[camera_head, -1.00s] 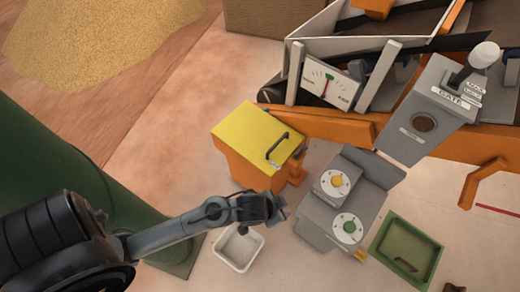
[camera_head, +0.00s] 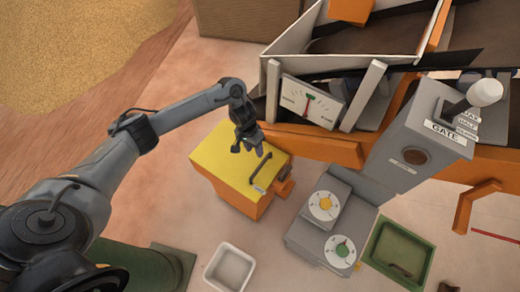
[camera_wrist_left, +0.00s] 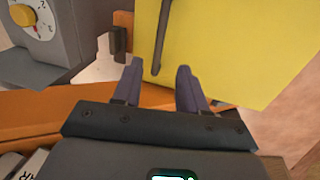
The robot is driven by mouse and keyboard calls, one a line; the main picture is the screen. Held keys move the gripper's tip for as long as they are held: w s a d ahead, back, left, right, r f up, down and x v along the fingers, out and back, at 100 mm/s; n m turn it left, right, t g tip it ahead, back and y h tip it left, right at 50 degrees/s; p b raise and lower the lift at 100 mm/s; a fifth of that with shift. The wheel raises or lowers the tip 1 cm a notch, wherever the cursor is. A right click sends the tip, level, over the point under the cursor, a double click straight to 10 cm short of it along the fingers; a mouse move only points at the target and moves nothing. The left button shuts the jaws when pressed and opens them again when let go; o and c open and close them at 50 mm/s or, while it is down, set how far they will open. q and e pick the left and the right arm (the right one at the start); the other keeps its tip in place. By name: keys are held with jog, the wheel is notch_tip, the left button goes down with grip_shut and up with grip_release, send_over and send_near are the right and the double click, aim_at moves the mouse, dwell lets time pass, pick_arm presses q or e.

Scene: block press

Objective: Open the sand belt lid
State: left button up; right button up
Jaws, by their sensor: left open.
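The yellow lid (camera_head: 222,160) sits flat and closed on top of an orange box (camera_head: 243,203), with a dark bar handle (camera_head: 261,170) along its right side. My left gripper (camera_head: 248,150) is open and empty, just above the far part of the lid near the handle's far end. In the left wrist view, the open fingers of my left gripper (camera_wrist_left: 158,90) point at the yellow lid (camera_wrist_left: 225,45), and the handle (camera_wrist_left: 160,38) shows between them. I cannot tell whether the fingers touch anything. My right gripper is not in view.
Right of the box stands a grey control unit with two dials (camera_head: 325,222). A white tray (camera_head: 230,268) and a green tray (camera_head: 399,250) lie at the front. The grey gate box (camera_head: 418,135) and an orange conveyor frame (camera_head: 325,150) stand behind and right. Sand (camera_head: 80,50) lies far left.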

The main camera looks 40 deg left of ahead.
aim_at(259, 167)
pick_arm(q)
jog(key=f+b, duration=0.1)
jog(key=f, duration=0.2)
jog(key=d+f+b, duration=0.1)
jog(key=f, duration=0.2)
jog(key=d+f+b, duration=0.1)
jog(key=f+b, duration=0.1)
jog(key=f, duration=0.1)
jog(key=shift+s+f, duration=0.15)
jog(key=shift+f, duration=0.7)
jog(key=shift+d, duration=0.1)
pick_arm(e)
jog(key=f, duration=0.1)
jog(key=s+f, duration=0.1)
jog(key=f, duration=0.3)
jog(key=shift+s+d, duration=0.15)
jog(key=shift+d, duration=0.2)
pick_arm(q)
grip_shut()
